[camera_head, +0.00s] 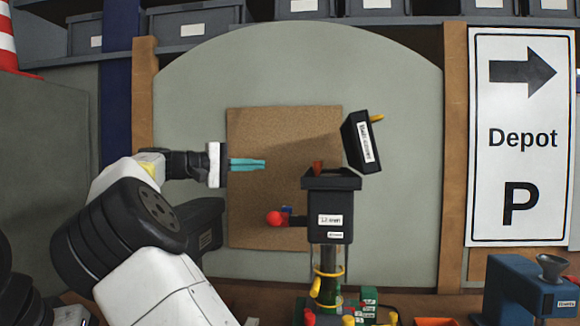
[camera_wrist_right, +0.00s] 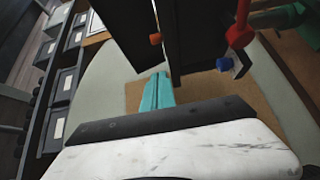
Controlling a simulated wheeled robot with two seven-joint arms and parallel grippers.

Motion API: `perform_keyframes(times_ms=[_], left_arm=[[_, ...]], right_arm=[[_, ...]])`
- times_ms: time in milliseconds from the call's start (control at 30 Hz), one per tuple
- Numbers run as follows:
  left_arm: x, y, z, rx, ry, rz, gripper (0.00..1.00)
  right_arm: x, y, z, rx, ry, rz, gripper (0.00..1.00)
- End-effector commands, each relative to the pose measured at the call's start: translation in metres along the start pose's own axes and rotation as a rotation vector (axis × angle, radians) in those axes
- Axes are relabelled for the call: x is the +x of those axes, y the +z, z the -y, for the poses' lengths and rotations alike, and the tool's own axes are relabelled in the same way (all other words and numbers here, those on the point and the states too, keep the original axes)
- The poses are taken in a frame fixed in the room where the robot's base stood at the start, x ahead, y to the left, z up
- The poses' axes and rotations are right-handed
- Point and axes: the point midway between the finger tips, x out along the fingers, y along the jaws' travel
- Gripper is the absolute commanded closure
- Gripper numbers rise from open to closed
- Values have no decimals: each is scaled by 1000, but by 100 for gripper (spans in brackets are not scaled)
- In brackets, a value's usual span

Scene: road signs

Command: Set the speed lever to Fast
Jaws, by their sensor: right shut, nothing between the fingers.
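A black machine (camera_head: 330,207) stands on the bench, with an open hopper top and a tilted black lid (camera_head: 362,142). A lever with a red ball knob (camera_head: 276,218) sticks out from its left side, beside a small blue part (camera_head: 286,210). The knob also shows in the wrist view (camera_wrist_right: 239,36). I cannot read a Fast mark, nor tell for certain that this is the speed lever. My right gripper (camera_head: 264,164), with teal fingers, is shut and empty, above and left of the knob, apart from it. It also shows in the wrist view (camera_wrist_right: 158,76). My left gripper is not in view.
A brown board (camera_head: 262,130) hangs behind the machine. Yellow, red and green parts surround its clear lower column (camera_head: 327,274). A blue machine (camera_head: 520,292) stands at the lower right. A Depot sign (camera_head: 521,137) hangs at right. Grey bins (camera_head: 195,24) line the top shelf.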

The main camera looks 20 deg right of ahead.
Motion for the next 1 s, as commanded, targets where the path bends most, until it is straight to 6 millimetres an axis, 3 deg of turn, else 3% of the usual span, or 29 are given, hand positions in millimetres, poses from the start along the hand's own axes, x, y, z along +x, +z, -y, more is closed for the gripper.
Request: perform_keyframes(times_ms=[167,600,800,1000], left_arm=[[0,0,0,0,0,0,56],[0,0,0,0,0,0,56],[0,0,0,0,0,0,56],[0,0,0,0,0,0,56]], right_arm=[[16,1,0,0,0,4,100],[105,2,0,-1,-1,3,100],[122,22,0,-1,-1,0,100],[128,28,0,-1,1,1,100]])
